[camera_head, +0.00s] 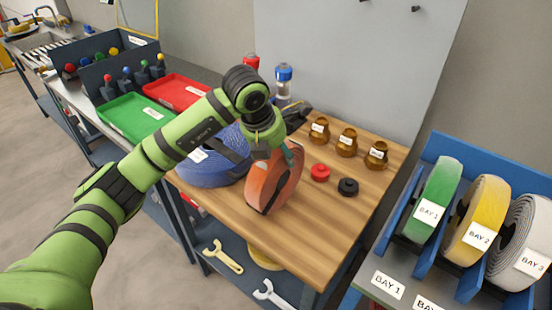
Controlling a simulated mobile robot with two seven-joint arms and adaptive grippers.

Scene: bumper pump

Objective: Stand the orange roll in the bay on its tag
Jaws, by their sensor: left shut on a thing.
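The orange roll (264,190) stands on edge, slightly tilted, at the front of the wooden bench top. My left gripper (277,150) is shut on its upper rim from above. I cannot tell whether the roll touches the bench, and no readable tag shows on it. The blue rack (478,146) at the right holds a green roll (437,190) tagged BAY 1, a yellow roll (470,222) tagged BAY 2 and a grey-white roll (518,235) tagged BAY 3. No empty bay shows, but the rack's right end is cut off. My right gripper is not in view.
A blue roll (212,176) lies flat left of the orange one. Brown pots (347,142), a red knob (320,172) and a black knob (348,187) stand to the right. Green (135,119) and red (180,90) trays lie at left. The bench's front right is clear.

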